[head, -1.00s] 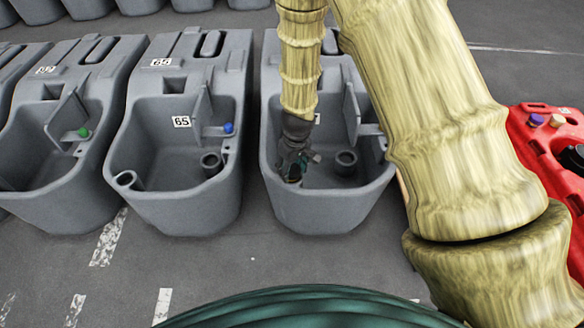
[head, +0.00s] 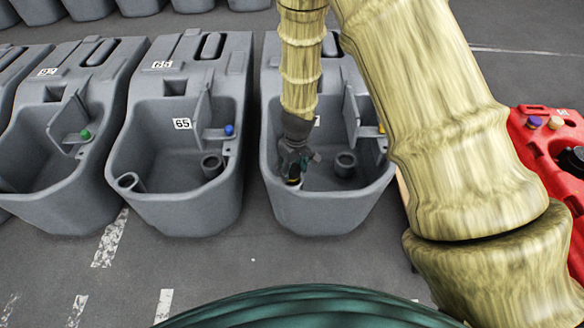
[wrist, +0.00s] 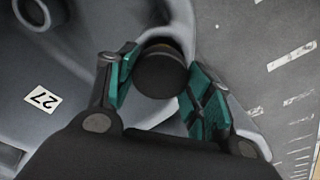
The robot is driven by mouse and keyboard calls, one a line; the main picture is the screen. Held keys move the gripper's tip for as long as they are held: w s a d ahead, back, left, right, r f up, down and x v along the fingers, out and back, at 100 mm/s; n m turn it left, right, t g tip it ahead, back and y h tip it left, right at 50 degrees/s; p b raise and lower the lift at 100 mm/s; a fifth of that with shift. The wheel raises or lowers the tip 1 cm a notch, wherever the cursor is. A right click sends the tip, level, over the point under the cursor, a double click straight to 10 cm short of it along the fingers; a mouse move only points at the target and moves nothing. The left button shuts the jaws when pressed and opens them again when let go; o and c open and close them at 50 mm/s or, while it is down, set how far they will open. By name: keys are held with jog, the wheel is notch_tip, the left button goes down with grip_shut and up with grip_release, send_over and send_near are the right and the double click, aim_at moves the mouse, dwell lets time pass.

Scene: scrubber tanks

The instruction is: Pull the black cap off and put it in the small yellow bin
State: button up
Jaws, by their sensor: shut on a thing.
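The black cap (wrist: 160,72) is a dark round plug between the two teal finger pads of my gripper (wrist: 158,78) in the wrist view. A sliver of yellow shows behind its upper edge. In the head view my gripper (head: 294,162) reaches down into the grey tank at the front left of its opening. The cap (head: 293,181) shows there as a small dark spot with yellow, at the tank's short front-left pipe. I cannot tell whether the cap is seated on the pipe or clear of it. The small yellow bin is not seen in either view.
The grey tank (head: 330,215) has an open pipe stub (head: 345,163) right of my gripper and a dividing panel beyond. A neighbouring tank (head: 175,205) stands close on the left. A red machine (head: 545,150) is at the right. Grey floor (head: 240,262) is clear in front.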

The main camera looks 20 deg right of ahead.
aim_at(292, 170)
jog(key=shift+r+p, duration=2.2)
jog(key=shift+r, duration=0.4)
